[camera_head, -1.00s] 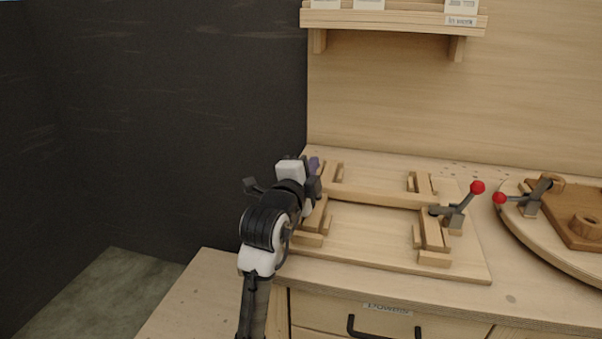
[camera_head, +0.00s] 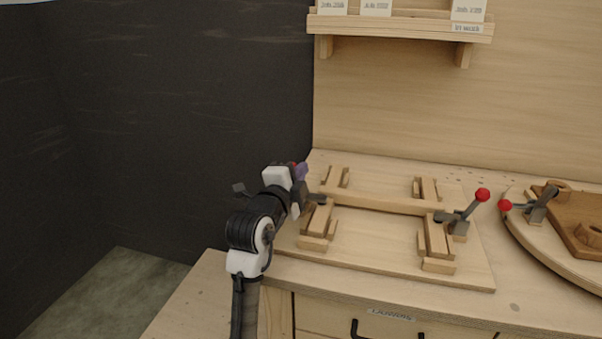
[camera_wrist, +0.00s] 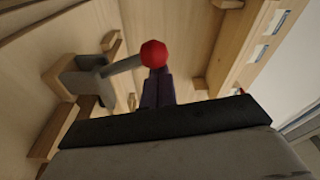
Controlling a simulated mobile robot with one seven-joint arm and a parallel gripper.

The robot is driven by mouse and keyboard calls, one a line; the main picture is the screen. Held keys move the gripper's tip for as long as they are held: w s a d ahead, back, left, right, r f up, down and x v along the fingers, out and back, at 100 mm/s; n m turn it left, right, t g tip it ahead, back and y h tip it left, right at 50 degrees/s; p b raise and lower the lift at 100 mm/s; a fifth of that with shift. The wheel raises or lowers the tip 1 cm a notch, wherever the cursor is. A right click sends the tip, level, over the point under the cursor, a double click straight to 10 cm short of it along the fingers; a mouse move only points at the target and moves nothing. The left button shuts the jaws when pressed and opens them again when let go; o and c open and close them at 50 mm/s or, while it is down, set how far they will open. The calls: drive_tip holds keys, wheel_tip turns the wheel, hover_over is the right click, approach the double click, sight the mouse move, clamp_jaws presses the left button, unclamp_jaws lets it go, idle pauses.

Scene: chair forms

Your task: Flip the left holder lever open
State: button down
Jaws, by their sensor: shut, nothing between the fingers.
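The left holder lever is a grey toggle with a red ball knob. In the wrist view the knob (camera_wrist: 153,53) sits at the end of its grey arm (camera_wrist: 124,65), right at the tips of my gripper. My gripper (camera_wrist: 155,85) has purple fingers, shut with nothing between them; whether they touch the knob I cannot tell. In the head view my gripper (camera_head: 301,172) is at the left end of the wooden fixture (camera_head: 380,235), largely hiding the left lever. Its grey clamp tip (camera_head: 317,198) shows over the left wooden holder (camera_head: 318,222).
The right holder lever (camera_head: 461,216) has its red knob up and to the right. A round turntable (camera_head: 530,235) with another red-knobbed lever (camera_head: 532,203) stands at the far right. A shelf (camera_head: 400,25) hangs above, and a dark wall (camera_head: 150,110) rises at left.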

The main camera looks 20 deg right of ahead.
drive_tip(key=shift+w+a+n, duration=0.15)
drive_tip(key=shift+a+n, duration=0.1)
drive_tip(key=shift+n, duration=0.15)
drive_tip(key=w+a+f+n+b, duration=0.1)
drive_tip(key=n, duration=0.3)
drive_tip(key=w+a+f+n+t+b, duration=0.1)
drive_tip(key=a+f+n, duration=0.1)
drive_tip(key=n, duration=0.3)
drive_tip(key=w+a+f+n+t+b, duration=0.1)
drive_tip(key=a+n, duration=0.1)
drive_tip(key=n, duration=0.2)
drive_tip(key=shift+w+f+n+y+b, duration=0.25)
drive_tip(key=shift+f+n+y+b, duration=0.1)
drive_tip(key=shift+n+y+b, duration=0.05)
drive_tip(key=shift+a+f+n, duration=0.1)
drive_tip(key=shift+f+n, duration=0.05)
drive_tip(key=shift+n, duration=0.15)
drive_tip(key=shift+w+a+f+b, duration=0.1)
drive_tip(key=shift+f+b, duration=0.2)
